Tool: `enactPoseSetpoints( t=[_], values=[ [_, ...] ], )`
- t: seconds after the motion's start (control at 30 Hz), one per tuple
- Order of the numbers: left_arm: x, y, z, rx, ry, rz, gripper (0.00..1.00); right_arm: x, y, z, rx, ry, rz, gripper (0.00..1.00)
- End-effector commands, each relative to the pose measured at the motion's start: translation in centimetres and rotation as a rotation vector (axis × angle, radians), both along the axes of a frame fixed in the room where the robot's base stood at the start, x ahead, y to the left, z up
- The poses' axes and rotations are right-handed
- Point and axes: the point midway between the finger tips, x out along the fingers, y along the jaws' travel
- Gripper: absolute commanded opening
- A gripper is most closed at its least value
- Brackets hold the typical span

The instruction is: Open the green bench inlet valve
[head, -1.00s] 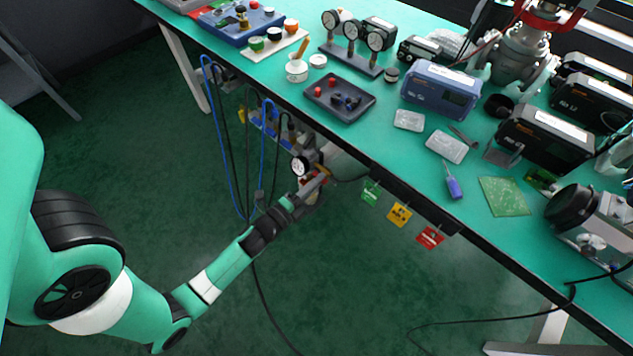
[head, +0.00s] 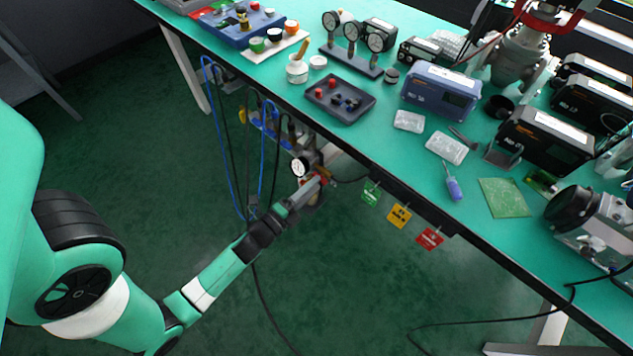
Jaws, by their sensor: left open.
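My left gripper (head: 317,182) reaches in from the lower left to the air fittings under the bench's front edge. It is open, with its fingertips close to a small red part (head: 322,177) below a round white-faced gauge (head: 299,167). I cannot tell whether the fingers touch it or stand around it. No green valve handle can be made out; the gripper and the bench edge hide part of the fittings. My right gripper is not in view.
Blue and black hoses (head: 215,110) hang left of the fittings. Green (head: 371,194), yellow (head: 399,215) and red tags (head: 430,239) hang from the bench edge at right. The green bench top (head: 420,185) carries instruments, gauges and a black tray (head: 366,112). The floor below is mostly open.

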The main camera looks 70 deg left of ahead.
Motion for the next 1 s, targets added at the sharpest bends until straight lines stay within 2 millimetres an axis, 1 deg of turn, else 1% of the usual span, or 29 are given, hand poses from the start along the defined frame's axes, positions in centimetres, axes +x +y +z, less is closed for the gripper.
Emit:
enactPoseSetpoints(
  t=[0.03,0.17,0.2,0.3,0.4,0.57,1.0],
  values=[
    [-1.1,-0.6,0.0,-0.003,0.003,0.001,0.42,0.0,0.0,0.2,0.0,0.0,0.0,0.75],
    [-4.0,-2.0,0.1,-0.004,0.005,0.003,0.42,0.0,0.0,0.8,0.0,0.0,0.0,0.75],
    [-4.9,-2.4,0.2,-0.004,0.005,0.005,0.42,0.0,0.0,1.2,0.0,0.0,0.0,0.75],
    [-6.7,-3.3,0.3,-0.003,0.004,0.007,0.42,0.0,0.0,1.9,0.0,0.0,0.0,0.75],
    [-8.0,-3.9,0.3,-0.001,0.002,0.006,0.42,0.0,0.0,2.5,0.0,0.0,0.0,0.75],
    [-8.5,-4.4,0.1,-0.001,0.0,0.0,0.42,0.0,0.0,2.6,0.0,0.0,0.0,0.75],
    [-8.5,-4.4,0.0,-0.001,0.0,-0.001,0.42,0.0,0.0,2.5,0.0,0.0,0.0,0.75]
  ],
)
